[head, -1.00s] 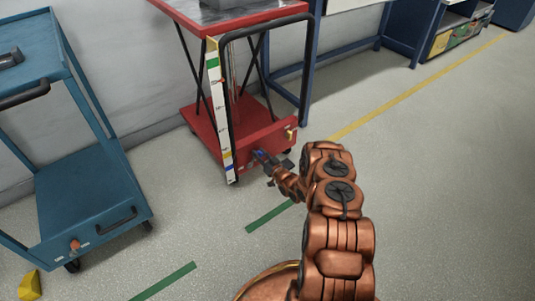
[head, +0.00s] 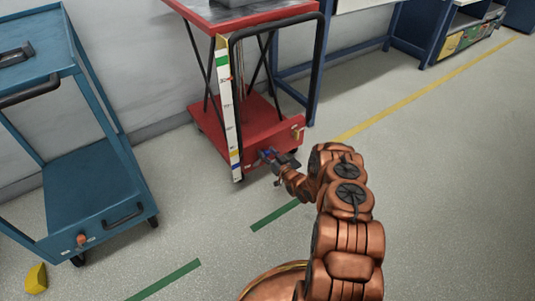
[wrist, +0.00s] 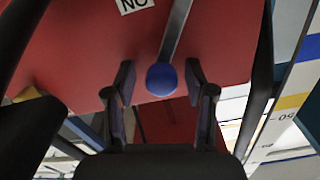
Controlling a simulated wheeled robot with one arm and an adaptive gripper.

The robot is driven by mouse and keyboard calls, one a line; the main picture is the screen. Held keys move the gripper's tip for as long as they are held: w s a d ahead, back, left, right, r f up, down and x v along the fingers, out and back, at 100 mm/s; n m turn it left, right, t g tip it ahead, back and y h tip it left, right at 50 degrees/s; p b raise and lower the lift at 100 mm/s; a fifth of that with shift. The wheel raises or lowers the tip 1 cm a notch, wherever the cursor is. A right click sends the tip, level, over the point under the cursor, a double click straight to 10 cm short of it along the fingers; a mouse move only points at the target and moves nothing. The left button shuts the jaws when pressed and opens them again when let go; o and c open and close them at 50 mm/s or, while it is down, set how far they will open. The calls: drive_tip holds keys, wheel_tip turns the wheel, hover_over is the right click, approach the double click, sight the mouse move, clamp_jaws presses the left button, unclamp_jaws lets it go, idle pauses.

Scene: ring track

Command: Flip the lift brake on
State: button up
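The lift is a red cart (head: 262,138) with a black push handle. Its brake lever (wrist: 177,28) is a grey metal bar ending in a blue ball knob (wrist: 161,79) in the wrist view. A white label (wrist: 134,4) by the lever reads "NO" in this view, cut off by the top edge. My gripper (wrist: 160,80) is open, with one finger on each side of the knob and a gap on both sides. In the head view my gripper (head: 277,160) is at the low front panel of the lift and partly hides the knob.
A blue cart (head: 95,195) stands at the left, with a yellow block (head: 36,278) near its base. A striped height scale (head: 228,108) runs up the lift's left front post. A blue workbench (head: 385,40) is behind. The floor at the right is clear.

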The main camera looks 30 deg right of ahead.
drive_tip(key=s+d, duration=0.1)
drive_tip(key=s, duration=1.1)
drive_tip(key=shift+d, duration=0.35)
